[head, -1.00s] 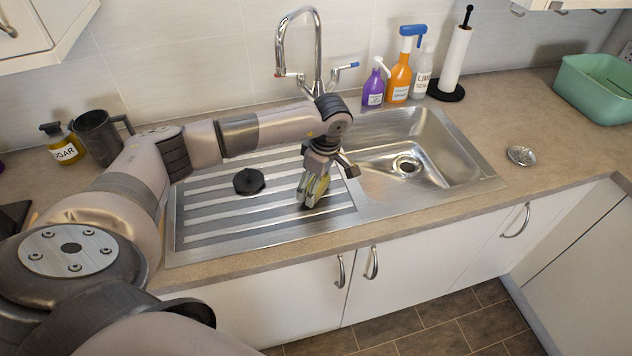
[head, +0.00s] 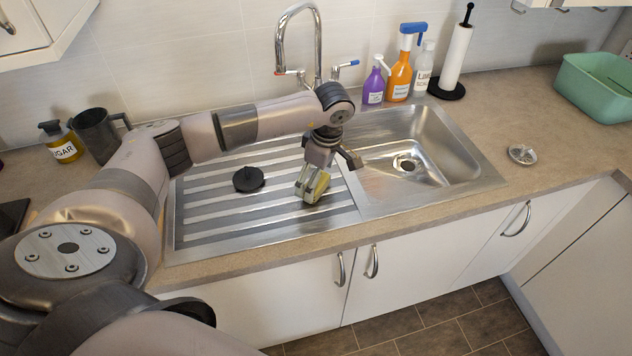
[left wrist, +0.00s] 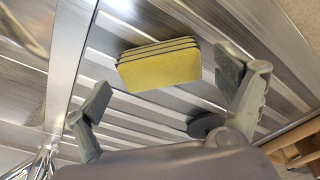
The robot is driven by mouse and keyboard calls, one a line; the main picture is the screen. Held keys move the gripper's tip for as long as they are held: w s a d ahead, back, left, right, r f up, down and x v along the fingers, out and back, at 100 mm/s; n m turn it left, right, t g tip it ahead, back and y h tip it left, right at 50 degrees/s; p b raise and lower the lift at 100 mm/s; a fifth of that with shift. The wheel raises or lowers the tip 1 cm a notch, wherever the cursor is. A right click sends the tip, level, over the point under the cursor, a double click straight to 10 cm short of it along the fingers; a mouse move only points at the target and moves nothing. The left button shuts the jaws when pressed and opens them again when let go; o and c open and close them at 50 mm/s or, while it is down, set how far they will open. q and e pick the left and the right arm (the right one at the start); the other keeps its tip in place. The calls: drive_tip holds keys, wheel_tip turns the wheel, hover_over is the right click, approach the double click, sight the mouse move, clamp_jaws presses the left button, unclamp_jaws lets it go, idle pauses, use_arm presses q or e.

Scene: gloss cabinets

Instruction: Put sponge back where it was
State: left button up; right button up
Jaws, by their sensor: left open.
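The sponge (head: 316,188), yellow with layered grey edges, is on the right part of the ridged steel draining board (head: 215,232). In the left wrist view the sponge (left wrist: 160,66) shows between and beyond the two spread fingers, with a gap on each side. My left gripper (head: 327,166) is open just above the sponge in the head view, and its spread fingers also show in the left wrist view (left wrist: 163,86). The exact contact under the sponge is hard to tell. My right gripper is in neither view.
A black round plug (head: 248,179) lies on the board left of the sponge. The sink bowl (head: 425,165) is empty, right of it. The tap (head: 318,50) rises behind. Spray bottles (head: 398,78), a paper roll (head: 456,58) and a green basin (head: 597,88) stand farther right.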

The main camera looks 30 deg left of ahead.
sight(323, 183)
use_arm(q)
wheel_tip(323, 183, up, 10)
drive_tip(key=d+b, duration=0.1)
drive_tip(key=b, duration=0.1)
drive_tip(key=shift+d+r+b, duration=0.15)
drive_tip(key=shift+d+b, duration=0.1)
drive_tip(key=shift+b, duration=0.15)
